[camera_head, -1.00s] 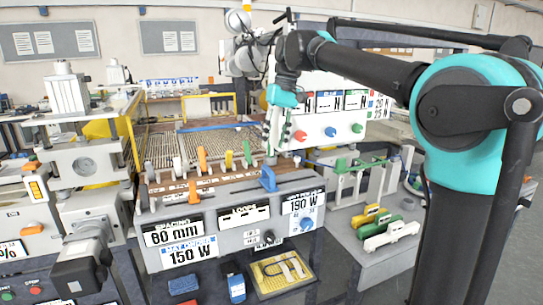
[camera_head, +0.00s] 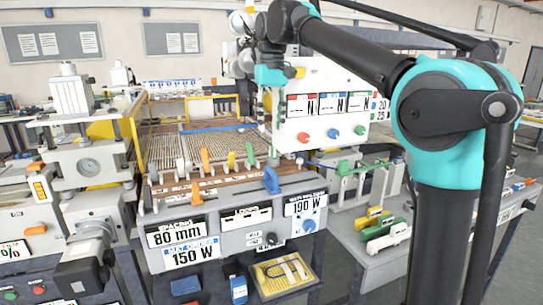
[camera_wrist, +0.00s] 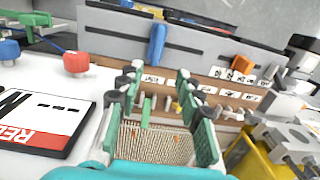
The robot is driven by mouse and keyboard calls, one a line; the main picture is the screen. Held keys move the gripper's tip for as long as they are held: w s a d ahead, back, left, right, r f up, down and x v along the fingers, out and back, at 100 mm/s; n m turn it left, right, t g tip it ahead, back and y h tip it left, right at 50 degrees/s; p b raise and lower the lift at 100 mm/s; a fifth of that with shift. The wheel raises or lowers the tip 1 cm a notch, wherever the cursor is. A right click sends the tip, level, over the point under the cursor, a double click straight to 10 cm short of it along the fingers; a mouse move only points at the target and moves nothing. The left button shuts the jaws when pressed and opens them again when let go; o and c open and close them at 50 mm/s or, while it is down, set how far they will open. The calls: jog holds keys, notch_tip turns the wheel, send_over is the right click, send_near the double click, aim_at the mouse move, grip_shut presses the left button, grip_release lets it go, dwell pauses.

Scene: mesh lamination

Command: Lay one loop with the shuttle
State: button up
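My gripper (camera_head: 271,145) hangs fingers down in front of the white panel, above the right end of the mesh bed. In the wrist view my gripper (camera_wrist: 158,78) is open, with its green-padded fingers apart and nothing between them. The mesh bed (camera_head: 205,146) has many parallel wires and shows below the fingers in the wrist view (camera_wrist: 155,145). A blue upright handle (camera_head: 271,180) stands at the front rail and also shows beyond the fingertips (camera_wrist: 157,42). I cannot tell for sure which piece is the shuttle.
A white panel (camera_head: 345,128) with red, blue and green knobs stands close to my gripper. Several coloured holders (camera_head: 386,236) sit on the right table. A yellow frame (camera_head: 213,102) stands behind.

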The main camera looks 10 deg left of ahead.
aim_at(270, 169)
jog(key=s+a+r+t+h, duration=0.2)
jog(key=a+r, duration=0.1)
jog(key=a, duration=0.1)
jog(key=x, duration=1.7)
jog(key=shift+s+d, duration=0.15)
jog(key=shift+d, duration=0.2)
grip_shut()
